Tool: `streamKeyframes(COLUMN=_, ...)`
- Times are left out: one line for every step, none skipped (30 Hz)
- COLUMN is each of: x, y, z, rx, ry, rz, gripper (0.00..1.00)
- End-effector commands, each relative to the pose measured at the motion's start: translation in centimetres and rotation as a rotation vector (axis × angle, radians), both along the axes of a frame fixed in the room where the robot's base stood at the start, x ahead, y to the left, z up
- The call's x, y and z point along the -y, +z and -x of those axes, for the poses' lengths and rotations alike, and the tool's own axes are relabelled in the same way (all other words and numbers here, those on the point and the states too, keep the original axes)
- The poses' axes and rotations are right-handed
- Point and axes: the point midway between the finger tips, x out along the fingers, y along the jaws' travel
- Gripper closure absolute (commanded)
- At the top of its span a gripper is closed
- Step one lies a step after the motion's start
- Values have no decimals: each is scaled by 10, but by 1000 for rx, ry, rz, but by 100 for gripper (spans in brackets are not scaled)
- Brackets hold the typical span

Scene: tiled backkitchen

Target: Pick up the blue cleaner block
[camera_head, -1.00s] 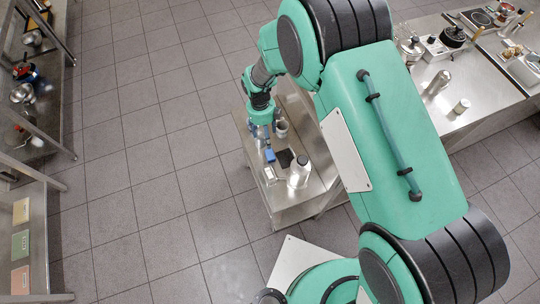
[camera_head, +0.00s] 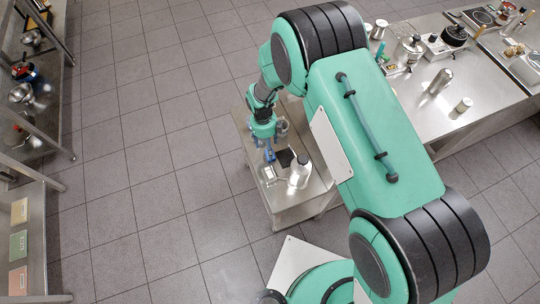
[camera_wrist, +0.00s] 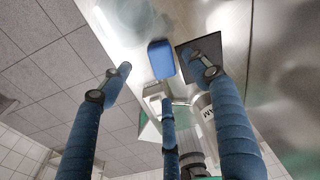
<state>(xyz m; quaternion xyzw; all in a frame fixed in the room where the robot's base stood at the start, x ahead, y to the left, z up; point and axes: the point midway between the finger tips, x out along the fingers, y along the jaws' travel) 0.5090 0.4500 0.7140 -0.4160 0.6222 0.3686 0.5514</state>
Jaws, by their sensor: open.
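The blue cleaner block (camera_wrist: 161,60) lies on the steel table top in the wrist view, beyond and between my spread fingers. My gripper (camera_wrist: 166,82) is open, with nothing between its blue ribbed fingers. In the head view my gripper (camera_head: 268,150) hangs over the small steel table, and the block (camera_head: 270,156) shows only as a small blue patch at the fingertips. I cannot tell there whether a finger touches it.
A dark flat square (camera_head: 284,158) lies right beside the block. A metal canister (camera_head: 299,172) and a small white box (camera_head: 268,174) stand near the table's front. A metal cup (camera_head: 281,127) is behind. The long steel counter (camera_head: 410,110) is at the right.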

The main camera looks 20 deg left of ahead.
Motion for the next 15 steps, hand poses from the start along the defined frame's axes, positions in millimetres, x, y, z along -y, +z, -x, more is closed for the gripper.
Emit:
streamKeyframes(x=0, y=-1, z=0, rx=0, ry=0, rz=0, gripper=39)
streamKeyframes(x=0, y=-1, z=0, rx=0, ry=0, rz=0, gripper=39)
streamKeyframes(x=0, y=-1, z=0, rx=0, ry=0, rz=0, gripper=39)
streamKeyframes(x=0, y=-1, z=0, rx=0, ry=0, rz=0, gripper=39)
streamKeyframes(x=0, y=-1, z=0, rx=0, ry=0, rz=0, gripper=39)
streamKeyframes(x=0, y=-1, z=0, rx=0, ry=0, rz=0, gripper=39)
streamKeyframes(x=0, y=-1, z=0, rx=0, ry=0, rz=0, gripper=39)
streamKeyframes(x=0, y=-1, z=0, rx=0, ry=0, rz=0, gripper=39)
streamKeyframes(x=0, y=-1, z=0, rx=0, ry=0, rz=0, gripper=39)
streamKeyframes(x=0, y=-1, z=0, rx=0, ry=0, rz=0, gripper=39)
streamKeyframes(x=0, y=-2, z=0, rx=0, ry=0, rz=0, gripper=39)
streamKeyframes(x=1, y=-3, z=0, rx=0, ry=0, rz=1, gripper=39)
streamKeyframes(x=1, y=-5, z=0, rx=0, ry=0, rz=1, gripper=39)
streamKeyframes(x=2, y=-7, z=0, rx=0, ry=0, rz=1, gripper=39)
streamKeyframes(x=2, y=-10, z=0, rx=-2, ry=0, rz=1, gripper=39)
